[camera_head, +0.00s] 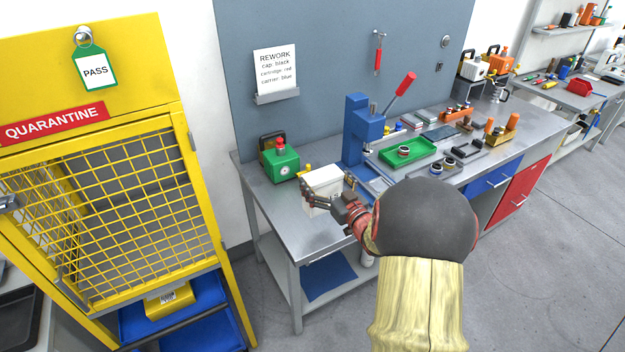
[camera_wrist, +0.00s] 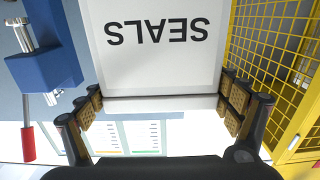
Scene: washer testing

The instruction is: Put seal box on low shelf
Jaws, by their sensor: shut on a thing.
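The white seal box (camera_head: 322,182) is at the left part of the workbench top, near its front edge. I cannot tell whether it touches the bench. My gripper (camera_head: 332,204) is shut on the box from the front right. In the wrist view the box (camera_wrist: 160,62) shows the word SEALS upside down, and it sits between the two sets of finger pads of my gripper (camera_wrist: 162,103). A low shelf (camera_head: 292,268) under the left end of the workbench carries a blue mat (camera_head: 328,276). My arm hides part of this shelf's right side.
A green device with a red button (camera_head: 281,160) stands behind the box. A blue press (camera_head: 359,135) and a green tray (camera_head: 407,152) are to the right. The yellow quarantine cage (camera_head: 110,215) stands left of the bench. The bench's front left leg (camera_head: 295,297) borders the low shelf.

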